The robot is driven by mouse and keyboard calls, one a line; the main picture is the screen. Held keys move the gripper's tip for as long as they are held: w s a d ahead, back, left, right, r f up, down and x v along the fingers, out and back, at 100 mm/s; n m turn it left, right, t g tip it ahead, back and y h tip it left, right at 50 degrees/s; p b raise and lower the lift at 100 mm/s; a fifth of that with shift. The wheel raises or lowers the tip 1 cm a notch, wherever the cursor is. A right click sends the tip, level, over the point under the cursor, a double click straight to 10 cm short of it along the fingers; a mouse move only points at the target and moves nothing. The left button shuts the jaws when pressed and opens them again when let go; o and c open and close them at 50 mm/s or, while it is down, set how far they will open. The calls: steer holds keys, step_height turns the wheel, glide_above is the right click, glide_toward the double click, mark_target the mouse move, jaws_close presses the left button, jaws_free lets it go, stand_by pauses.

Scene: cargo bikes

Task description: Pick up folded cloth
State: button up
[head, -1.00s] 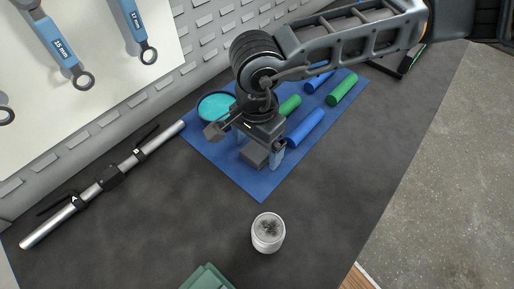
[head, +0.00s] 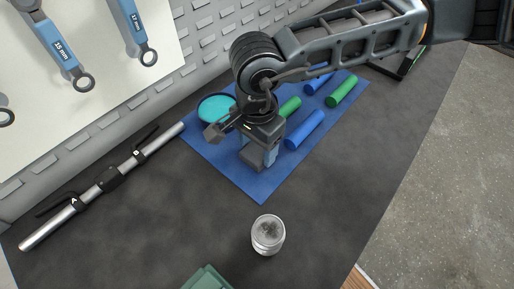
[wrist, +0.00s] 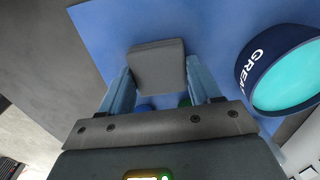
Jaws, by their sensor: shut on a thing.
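The folded cloth (wrist: 158,68) is a small grey block-shaped bundle between my fingers in the wrist view. In the head view the cloth (head: 252,158) shows at the blue mat, partly hidden by my gripper. My gripper (head: 262,160) points down over the mat and is shut on the cloth, with a blue finger on each side; the gripper also shows in the wrist view (wrist: 160,85). I cannot tell whether the cloth still touches the mat.
The blue mat (head: 262,190) also bears a teal-topped grease tin (head: 215,107) and several blue and green cylinders (head: 305,130). A white-rimmed jar (head: 268,235) stands in front. A silver bar with clamps (head: 110,180) lies left. Dark bench lies bare between them.

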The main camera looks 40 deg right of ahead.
mark_target(257, 150)
steer(key=shift+r, duration=0.1)
step_height(257, 150, up, 4)
steer(key=shift+f+b, duration=0.1)
steer(key=shift+b, duration=0.55)
steer(key=d+r+b, duration=0.2)
steer(key=d+r, duration=0.5)
steer(key=d, duration=0.4)
steer(key=shift+d, duration=0.3)
steer(key=shift+w, duration=0.1)
